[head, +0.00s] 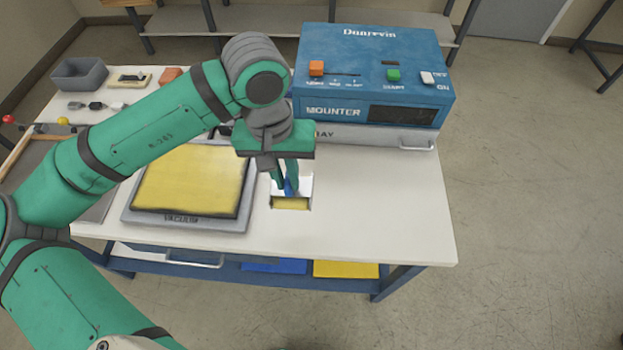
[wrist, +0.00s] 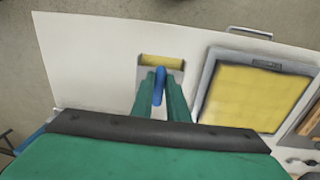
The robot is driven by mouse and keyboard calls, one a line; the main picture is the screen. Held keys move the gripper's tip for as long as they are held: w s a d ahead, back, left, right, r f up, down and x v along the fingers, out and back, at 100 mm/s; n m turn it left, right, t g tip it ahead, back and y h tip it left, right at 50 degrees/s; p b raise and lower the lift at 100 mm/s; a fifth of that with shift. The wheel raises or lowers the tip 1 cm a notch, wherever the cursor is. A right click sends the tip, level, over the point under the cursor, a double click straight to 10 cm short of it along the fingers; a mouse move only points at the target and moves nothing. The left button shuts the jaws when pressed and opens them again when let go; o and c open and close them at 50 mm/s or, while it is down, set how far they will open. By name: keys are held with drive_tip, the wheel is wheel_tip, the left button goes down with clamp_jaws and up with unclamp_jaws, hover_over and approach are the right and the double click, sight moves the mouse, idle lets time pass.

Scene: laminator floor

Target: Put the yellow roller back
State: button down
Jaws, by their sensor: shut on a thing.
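The yellow roller (head: 291,203) is at the front of the white table, to the right of the vacuum plate. It has a blue handle (wrist: 159,85). My gripper (head: 285,184) points down and is shut on the blue handle. In the wrist view, the yellow roller head (wrist: 162,60) shows just beyond my fingertips (wrist: 160,82), inside a pale grey-white holder or frame. I cannot tell whether the roller rests on the table or hangs just above it.
A vacuum plate (head: 185,223) bears a yellow sheet (head: 192,180). A blue mounter machine (head: 370,75) stands at the back right, with a tray handle (head: 417,146). A grey bin (head: 79,74) is at the far left. The table's front right (head: 390,215) is clear.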

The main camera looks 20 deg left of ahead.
sight(312, 179)
drive_tip(key=w+d+f, duration=0.1)
drive_tip(key=w+f, duration=0.3)
drive_tip(key=w+d+f, duration=0.1)
drive_tip(key=w+f, duration=0.1)
drive_tip(key=shift+w+d+f, duration=0.25)
drive_tip(key=shift+d+f, duration=0.05)
drive_tip(key=shift+f, duration=0.05)
drive_tip(key=shift+w+f, duration=0.15)
drive_tip(key=shift+f, duration=1.5)
drive_tip(key=shift+f, duration=0.1)
drive_tip(key=c, duration=1.7)
unclamp_jaws()
drive_tip(key=shift+r, duration=0.4)
drive_tip(key=r, duration=0.7)
drive_tip(key=a+r, duration=0.1)
drive_tip(key=r, duration=0.3)
drive_tip(key=shift+s+r, duration=0.2)
